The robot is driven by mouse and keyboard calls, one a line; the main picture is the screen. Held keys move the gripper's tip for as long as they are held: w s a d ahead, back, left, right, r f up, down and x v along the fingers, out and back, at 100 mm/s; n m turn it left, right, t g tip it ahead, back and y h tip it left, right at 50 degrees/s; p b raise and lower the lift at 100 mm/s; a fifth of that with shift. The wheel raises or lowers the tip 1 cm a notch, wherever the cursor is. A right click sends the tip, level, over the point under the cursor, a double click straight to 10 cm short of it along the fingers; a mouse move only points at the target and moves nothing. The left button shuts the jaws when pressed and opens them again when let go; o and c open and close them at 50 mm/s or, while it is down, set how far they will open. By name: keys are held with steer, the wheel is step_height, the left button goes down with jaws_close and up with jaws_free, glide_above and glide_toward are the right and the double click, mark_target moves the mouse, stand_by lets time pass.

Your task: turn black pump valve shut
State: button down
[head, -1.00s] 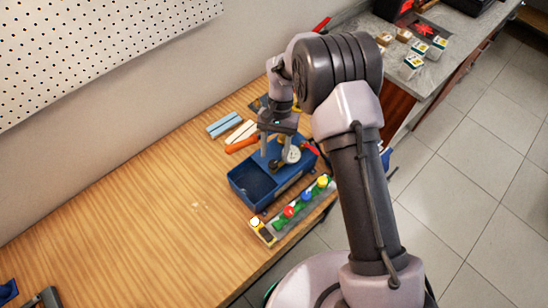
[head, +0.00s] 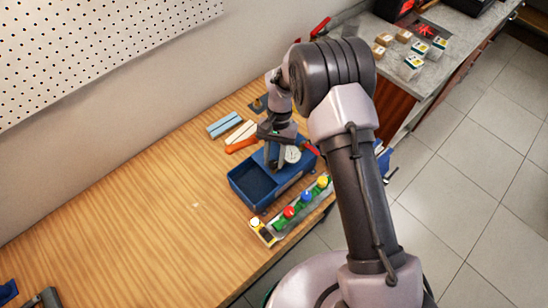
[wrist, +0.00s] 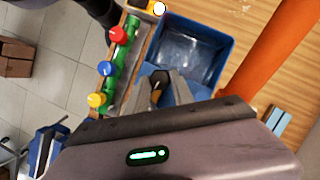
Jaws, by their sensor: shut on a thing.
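The pump has an open blue tank (head: 240,186) and stands on the wooden bench. A round white dial gauge (head: 292,154) and a red handle (head: 312,149) are at its right side. My gripper (head: 273,160) points down over the pump body, just left of the gauge. In the wrist view my gripper (wrist: 165,88) is shut on the black pump valve (wrist: 157,87), a small dark part with a tan spot beside the blue tank (wrist: 200,48). The fingers hide much of the valve, so its exact angle cannot be told.
A green manifold (head: 292,213) with red, blue and yellow knobs lies along the bench's front edge. An orange bar (head: 241,146) lies behind the pump; it looms large in the wrist view (wrist: 272,55). Light-blue blocks (head: 223,124) lie behind.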

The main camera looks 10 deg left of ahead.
steer(key=shift+m, duration=0.3)
steer(key=shift+d+f+m+y+b, duration=0.15)
steer(key=shift+m+y+b, duration=0.35)
steer(key=shift+m+b, duration=0.55)
steer(key=m+y+b, duration=0.1)
steer(key=m+b, duration=0.1)
steer(key=m+t+b, duration=0.1)
steer(key=m+b, duration=0.1)
steer(key=m, duration=0.1)
steer(key=shift+d+y, duration=0.1)
steer(key=shift+y, duration=0.3)
steer(key=m+b, duration=0.1)
steer(key=m, duration=0.1)
steer(key=m+t+y+b, duration=0.1)
steer(key=m+b, duration=0.1)
steer(key=shift+s+m+t, duration=0.2)
steer(key=shift+m+t, duration=0.05)
steer(key=shift+t, duration=0.05)
steer(key=shift+s+d+m+t+y+b, duration=0.15)
steer(key=shift+m+t+b, duration=0.25)
steer(key=shift+m, duration=0.5)
steer(key=shift+w+a+m+t+y+b, duration=0.15)
steer(key=shift+m+t+b, duration=0.25)
steer(key=shift+m, duration=0.5)
steer(key=shift+s+d, duration=0.1)
steer(key=c, duration=1.1)
jaws_free()
